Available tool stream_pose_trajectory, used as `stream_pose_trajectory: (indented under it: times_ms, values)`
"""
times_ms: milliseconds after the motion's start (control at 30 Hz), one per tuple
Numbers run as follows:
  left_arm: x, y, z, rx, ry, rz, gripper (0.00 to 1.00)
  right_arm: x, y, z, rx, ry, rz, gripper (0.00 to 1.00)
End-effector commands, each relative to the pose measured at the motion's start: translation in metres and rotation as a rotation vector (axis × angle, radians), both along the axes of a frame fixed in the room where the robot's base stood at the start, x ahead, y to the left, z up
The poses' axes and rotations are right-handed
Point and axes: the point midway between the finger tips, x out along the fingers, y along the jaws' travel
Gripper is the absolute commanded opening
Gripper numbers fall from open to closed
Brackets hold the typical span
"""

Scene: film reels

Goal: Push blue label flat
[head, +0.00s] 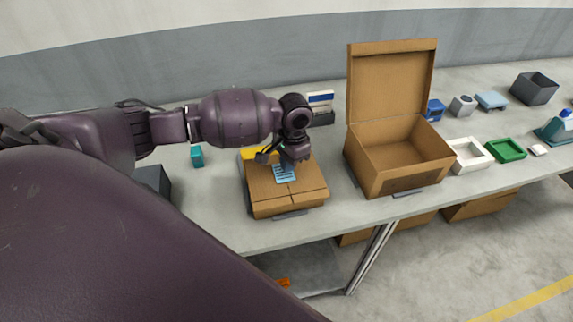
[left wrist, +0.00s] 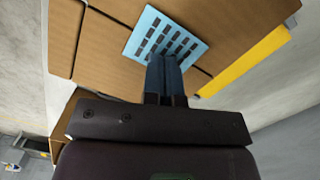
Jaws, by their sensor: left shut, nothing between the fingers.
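The blue label (head: 285,175) lies on the top of a closed cardboard box (head: 263,201). In the left wrist view the label (left wrist: 150,32) shows rows of dark marks and looks flat on the cardboard. My left gripper (head: 289,163) is over the label with its fingers pointing down at it. In the left wrist view the shut fingers (left wrist: 166,72) reach the label's near edge and cover part of it. Whether they touch it I cannot tell. Nothing is between the fingers. My right gripper is not in view.
A yellow strip (head: 250,154) runs along the closed box's far side. An open, empty cardboard box (head: 383,184) stands to the right. A white tray (head: 470,156) and a green tray (head: 506,150) sit beyond it. A teal object (head: 197,156) stands to the left.

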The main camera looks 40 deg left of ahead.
Motion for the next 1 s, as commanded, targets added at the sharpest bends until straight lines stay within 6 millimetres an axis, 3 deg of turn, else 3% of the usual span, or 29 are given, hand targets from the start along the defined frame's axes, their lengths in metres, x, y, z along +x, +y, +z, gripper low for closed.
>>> stream_pose_trajectory:
  times_ms: [300,667,833,1000]
  values:
    - [0.027,-0.010,0.010,-0.001,-0.001,-0.001,0.00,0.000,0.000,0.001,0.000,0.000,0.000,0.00]
    - [0.029,-0.009,0.013,0.000,-0.001,-0.001,0.00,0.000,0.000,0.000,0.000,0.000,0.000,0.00]
    - [0.031,-0.010,0.031,0.000,-0.003,0.000,0.00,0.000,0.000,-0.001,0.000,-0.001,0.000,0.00]
    - [0.034,-0.011,0.063,0.000,-0.004,-0.002,0.00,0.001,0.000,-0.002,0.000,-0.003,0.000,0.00]
